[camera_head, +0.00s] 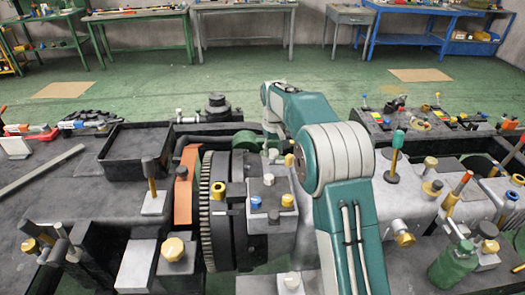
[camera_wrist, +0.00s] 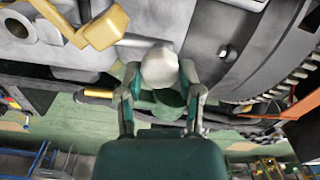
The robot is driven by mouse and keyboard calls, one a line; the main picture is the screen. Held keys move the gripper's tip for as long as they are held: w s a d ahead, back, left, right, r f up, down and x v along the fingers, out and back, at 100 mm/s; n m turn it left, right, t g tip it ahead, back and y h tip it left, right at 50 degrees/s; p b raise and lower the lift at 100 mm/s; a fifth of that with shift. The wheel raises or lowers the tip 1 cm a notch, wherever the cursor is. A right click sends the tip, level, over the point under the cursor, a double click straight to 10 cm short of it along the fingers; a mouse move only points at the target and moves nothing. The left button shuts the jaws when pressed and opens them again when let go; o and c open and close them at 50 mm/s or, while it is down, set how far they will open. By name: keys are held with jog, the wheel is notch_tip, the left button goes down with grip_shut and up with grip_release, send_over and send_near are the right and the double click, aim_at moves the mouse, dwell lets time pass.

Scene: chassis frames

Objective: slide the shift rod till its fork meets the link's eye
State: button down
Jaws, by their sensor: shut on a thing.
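In the wrist view my gripper (camera_wrist: 160,77) has its two fingers closed around a pale rounded knob (camera_wrist: 160,66). A short grey rod (camera_wrist: 135,45) runs left from behind the knob. It may be the shift rod, but I cannot be sure. Left of it is a yellow angled piece (camera_wrist: 100,25), and further left a grey hollow cylinder end (camera_wrist: 18,24). I cannot tell which parts are the fork and the link's eye, or whether they touch. In the head view my arm reaches over the chassis, and my gripper is mostly hidden behind it and the block.
A large toothed wheel (camera_head: 210,210) stands left of my arm, with an orange plate (camera_head: 186,185) beside it. A black tray (camera_head: 133,148) sits further left. A green bottle (camera_head: 453,264) and several coloured levers crowd the right. Green floor (camera_head: 240,72) is open beyond.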

jog(key=shift+f, duration=0.15)
jog(key=shift+c, duration=1.3)
grip_release()
jog(key=shift+a, duration=0.1)
notch_tip(320, 180, up, 12)
